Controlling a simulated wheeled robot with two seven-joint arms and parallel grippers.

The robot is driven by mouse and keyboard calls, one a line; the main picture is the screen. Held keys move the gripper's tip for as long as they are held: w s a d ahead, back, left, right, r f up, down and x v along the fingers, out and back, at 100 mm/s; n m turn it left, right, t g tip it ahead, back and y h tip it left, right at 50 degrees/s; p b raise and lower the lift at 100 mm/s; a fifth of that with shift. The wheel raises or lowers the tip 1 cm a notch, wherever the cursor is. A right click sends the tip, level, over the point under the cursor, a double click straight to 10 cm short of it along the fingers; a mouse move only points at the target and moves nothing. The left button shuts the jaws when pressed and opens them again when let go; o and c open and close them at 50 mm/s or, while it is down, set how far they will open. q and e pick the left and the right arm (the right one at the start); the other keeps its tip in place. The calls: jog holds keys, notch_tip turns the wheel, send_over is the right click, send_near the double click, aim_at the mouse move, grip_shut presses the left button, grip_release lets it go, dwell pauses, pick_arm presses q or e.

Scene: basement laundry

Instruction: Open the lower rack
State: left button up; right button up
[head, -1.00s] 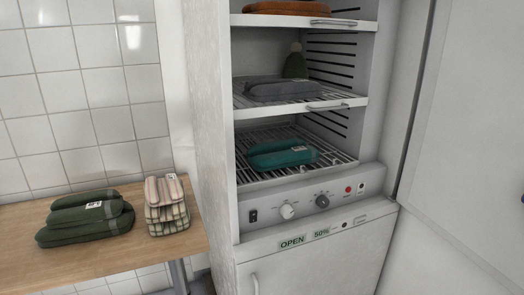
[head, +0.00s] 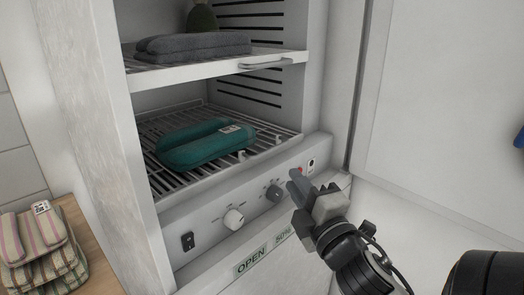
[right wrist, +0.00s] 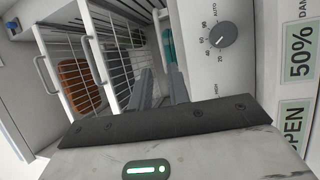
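The lower rack (head: 163,183) is a wire shelf inside the white cabinet, just above the control panel. A folded teal item (head: 190,150) lies on it. A small metal handle (head: 242,155) shows at its front edge. My right gripper (head: 297,184) is in front of the panel, below and to the right of the rack's front edge, apart from the handle. In the right wrist view its two fingers (right wrist: 162,88) stand apart with nothing between them. The teal item also shows there beyond the fingers (right wrist: 168,45). My left gripper is not in view.
Above is another rack with a handle (head: 265,64) and a grey folded item (head: 192,45). The panel has knobs (head: 234,219) and a switch (head: 187,241). The white door (head: 440,110) stands open at right. A wooden table (head: 92,245) with folded striped cloths (head: 40,245) is at left.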

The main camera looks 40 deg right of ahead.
aim_at(271, 151)
jog(key=p+x, duration=0.1)
jog(key=x, duration=1.3)
jog(key=shift+f, duration=0.1)
grip_shut()
